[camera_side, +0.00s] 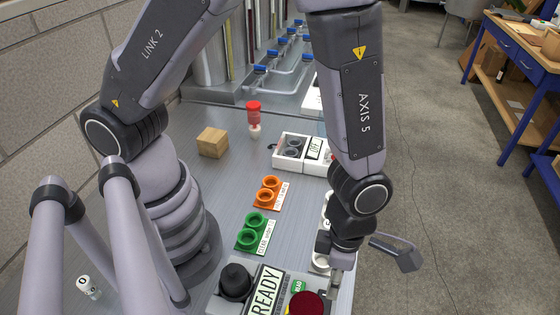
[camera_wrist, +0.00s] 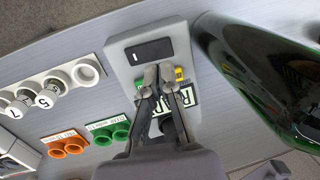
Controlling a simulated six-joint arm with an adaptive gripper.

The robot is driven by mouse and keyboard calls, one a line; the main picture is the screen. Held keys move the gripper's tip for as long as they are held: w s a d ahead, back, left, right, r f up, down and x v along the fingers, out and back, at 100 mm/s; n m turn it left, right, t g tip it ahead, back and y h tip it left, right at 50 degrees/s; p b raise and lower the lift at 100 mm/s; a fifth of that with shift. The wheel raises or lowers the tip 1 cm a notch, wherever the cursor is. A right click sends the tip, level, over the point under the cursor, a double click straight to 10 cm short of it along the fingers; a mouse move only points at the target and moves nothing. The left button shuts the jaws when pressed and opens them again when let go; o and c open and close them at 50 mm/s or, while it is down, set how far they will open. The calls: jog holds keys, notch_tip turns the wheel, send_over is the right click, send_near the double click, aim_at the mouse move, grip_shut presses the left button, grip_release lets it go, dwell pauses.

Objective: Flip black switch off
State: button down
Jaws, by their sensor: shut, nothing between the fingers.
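A grey control box fills the bottom of the side view (camera_side: 262,270) and the middle of the wrist view (camera_wrist: 118,52). In the wrist view a black rectangular switch with a small pale mark (camera_wrist: 150,48) is set in its face, apparently the black switch; its position is unclear, and I cannot make it out in the side view. The box bears a READY plate (camera_side: 264,291), a black dome knob (camera_side: 235,279) and a red button (camera_side: 306,303). My gripper (camera_side: 335,283) is shut and empty. In the wrist view its fingertips (camera_wrist: 158,73) overlap the box just below the switch; contact cannot be told.

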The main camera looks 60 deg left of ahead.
aim_at(328, 309)
jog(key=shift+s+d+f, duration=0.15)
jog(key=shift+f, duration=1.3)
jog(key=shift+s+d+f, duration=0.15)
jog(key=shift+f, duration=1.3)
jog(key=shift+s+d+f, duration=0.1)
jog(key=shift+f, duration=0.15)
jog(key=shift+w+a+r, duration=0.25)
jog(key=shift+w+a, duration=0.3)
jog(key=shift+r, duration=0.1)
notch_tip(328, 309, up, 14)
jog(key=s+d, duration=0.1)
jog(key=shift+s+d, duration=0.3)
